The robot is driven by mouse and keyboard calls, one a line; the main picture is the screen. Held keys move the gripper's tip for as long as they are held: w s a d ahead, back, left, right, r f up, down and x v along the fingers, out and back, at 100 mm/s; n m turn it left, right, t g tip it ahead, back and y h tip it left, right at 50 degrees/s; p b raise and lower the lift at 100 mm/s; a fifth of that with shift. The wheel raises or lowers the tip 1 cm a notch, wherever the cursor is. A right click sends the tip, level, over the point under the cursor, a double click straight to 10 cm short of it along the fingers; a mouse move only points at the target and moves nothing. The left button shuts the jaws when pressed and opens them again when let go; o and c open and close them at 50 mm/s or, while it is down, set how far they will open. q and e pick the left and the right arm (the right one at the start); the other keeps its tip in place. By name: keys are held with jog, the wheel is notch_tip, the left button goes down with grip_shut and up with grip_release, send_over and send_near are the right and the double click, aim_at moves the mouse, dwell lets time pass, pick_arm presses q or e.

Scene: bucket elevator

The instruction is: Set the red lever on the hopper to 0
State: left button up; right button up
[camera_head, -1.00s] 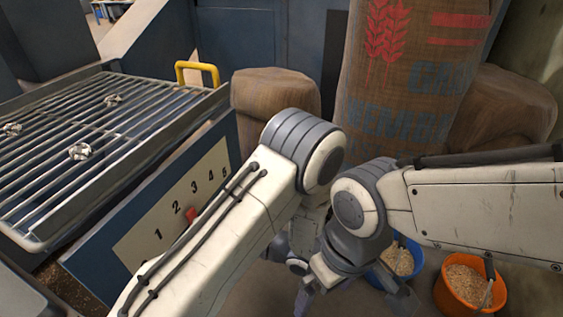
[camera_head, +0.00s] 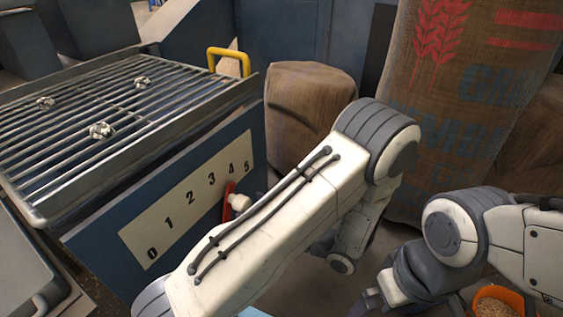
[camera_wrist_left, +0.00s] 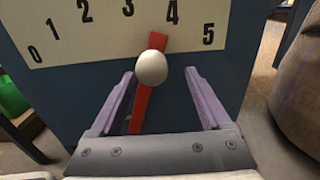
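The red lever (camera_head: 228,203) is on the blue hopper front (camera_head: 120,262), below the pale 0–5 scale (camera_head: 148,238). In the left wrist view the red lever (camera_wrist_left: 141,108) tilts slightly right, its top between 3 and 4, nearer 4. Its round white knob (camera_wrist_left: 151,68) faces the camera. My left gripper (camera_wrist_left: 160,75) is open, fingers on either side of the lever with a gap at each side. In the head view my left forearm hides that gripper. My right gripper (camera_head: 385,292) is low at the bottom, away from the hopper; its opening is unclear.
A metal grate (camera_head: 120,110) with several small pale knobs tops the hopper. A yellow handle (camera_head: 229,53) is at its far corner. Brown sacks (camera_head: 305,110) stand behind my left arm. An orange bucket of grain (camera_head: 497,300) is at the lower right.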

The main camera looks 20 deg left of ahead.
pick_arm(q)
jog(key=d+p, duration=0.3)
jog(key=d, duration=0.3)
jog(key=s+d+r+n+g+h+p, duration=0.1)
jog(key=s+r+n+g+h+p, duration=0.1)
jog(key=r+p, duration=0.6)
jog(key=s+d+r+n+g+h+p, duration=0.1)
jog(key=s+r+n+g+h+p, duration=0.1)
jog(key=s+r+p, duration=0.3)
notch_tip(320, 180, up, 9)
jog(key=n+h+p, duration=0.1)
jog(key=p, duration=0.3)
jog(key=shift+s+d+n+g+h, duration=0.3)
jog(key=shift+d+n+g+h, duration=0.1)
jog(key=shift+c, duration=0.3)
